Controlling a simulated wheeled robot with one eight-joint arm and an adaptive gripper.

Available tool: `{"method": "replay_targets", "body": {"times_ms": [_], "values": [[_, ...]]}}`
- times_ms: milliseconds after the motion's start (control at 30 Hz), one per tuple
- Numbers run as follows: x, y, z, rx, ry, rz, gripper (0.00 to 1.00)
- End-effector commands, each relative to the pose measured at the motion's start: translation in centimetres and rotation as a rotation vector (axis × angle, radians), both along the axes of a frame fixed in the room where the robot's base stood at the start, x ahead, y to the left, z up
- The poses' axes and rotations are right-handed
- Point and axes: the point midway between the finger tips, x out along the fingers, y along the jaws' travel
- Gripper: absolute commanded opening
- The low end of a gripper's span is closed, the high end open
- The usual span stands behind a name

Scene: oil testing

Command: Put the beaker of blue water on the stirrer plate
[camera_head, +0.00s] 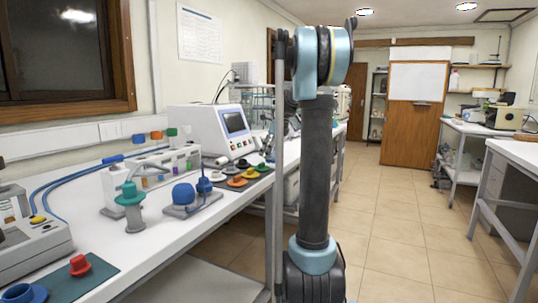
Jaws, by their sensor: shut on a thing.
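My arm stands upright in the middle of the head view, and its fingertips do not show. I cannot make out a beaker of blue water that I am sure of. A rounded blue item (183,193) sits on a flat grey base (192,209) on the left bench, but it looks solid rather than like a glass beaker. I cannot identify a stirrer plate with certainty. My arm hides part of the bench's far end.
The long white bench (160,240) also holds a white instrument with a screen (236,123), a teal stand (131,205), a rack of coloured vials (165,168), several coloured caps on a dark mat (242,178) and a red knob (79,265). Tiled floor (410,215) is clear to the right.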

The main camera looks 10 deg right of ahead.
Motion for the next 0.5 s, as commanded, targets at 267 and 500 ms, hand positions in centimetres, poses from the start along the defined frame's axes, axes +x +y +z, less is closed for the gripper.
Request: {"method": "replay_targets", "body": {"times_ms": [267,500], "values": [[-0.01,-0.02,-0.31,0.000,0.000,0.000,0.23],[-0.01,-0.04,-0.83,0.000,0.000,-0.001,0.23]]}}
